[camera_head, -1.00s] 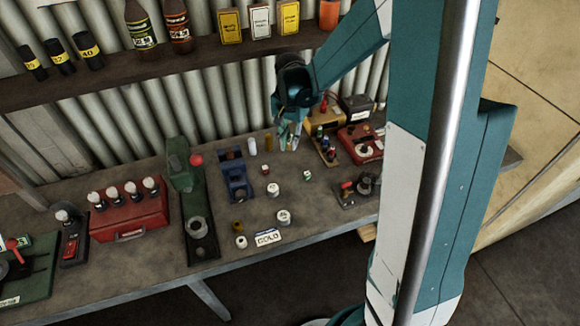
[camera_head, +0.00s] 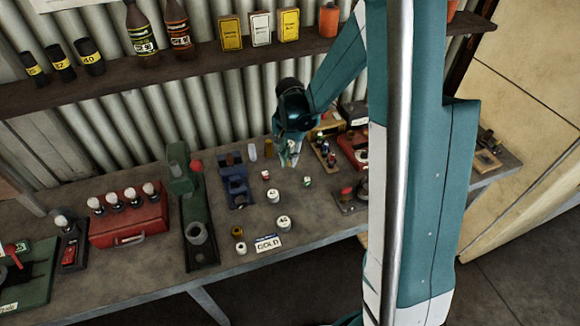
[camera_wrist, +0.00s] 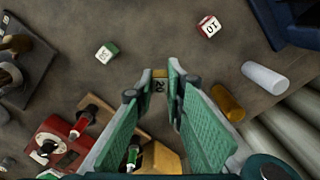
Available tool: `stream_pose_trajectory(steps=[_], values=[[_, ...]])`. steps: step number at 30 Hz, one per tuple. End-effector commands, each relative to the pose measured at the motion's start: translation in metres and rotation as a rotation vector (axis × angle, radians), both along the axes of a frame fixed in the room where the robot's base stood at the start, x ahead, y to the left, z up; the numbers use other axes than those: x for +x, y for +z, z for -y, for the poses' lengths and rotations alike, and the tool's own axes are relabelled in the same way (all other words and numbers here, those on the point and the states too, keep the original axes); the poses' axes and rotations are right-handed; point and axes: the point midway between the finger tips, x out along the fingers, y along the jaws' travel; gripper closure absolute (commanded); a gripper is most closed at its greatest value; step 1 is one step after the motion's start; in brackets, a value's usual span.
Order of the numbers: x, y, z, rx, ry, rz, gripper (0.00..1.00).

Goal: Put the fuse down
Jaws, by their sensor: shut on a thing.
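My gripper (camera_head: 291,156) is over the back part of the bench (camera_head: 330,215), right of the brass cylinder (camera_head: 268,149). Most of the fuse is hidden between the fingers. I cannot tell whether it touches the bench. In the head view the fuse is too small to make out clearly.
A red-and-white block (camera_wrist: 209,26) and a green-and-white block (camera_wrist: 107,52) lie apart on the bench. A red device (camera_wrist: 62,140) is close by. Bare bench lies between the blocks.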

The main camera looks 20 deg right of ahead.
Motion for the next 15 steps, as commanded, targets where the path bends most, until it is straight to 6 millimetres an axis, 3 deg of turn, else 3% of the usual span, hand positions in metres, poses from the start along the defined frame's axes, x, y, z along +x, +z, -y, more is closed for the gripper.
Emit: stream_pose_trajectory(steps=[8,15], values=[[0.0,-0.001,0.0,0.0,0.0,0.0,0.94],[0.0,-0.016,0.0,0.0,0.0,0.0,0.94]])
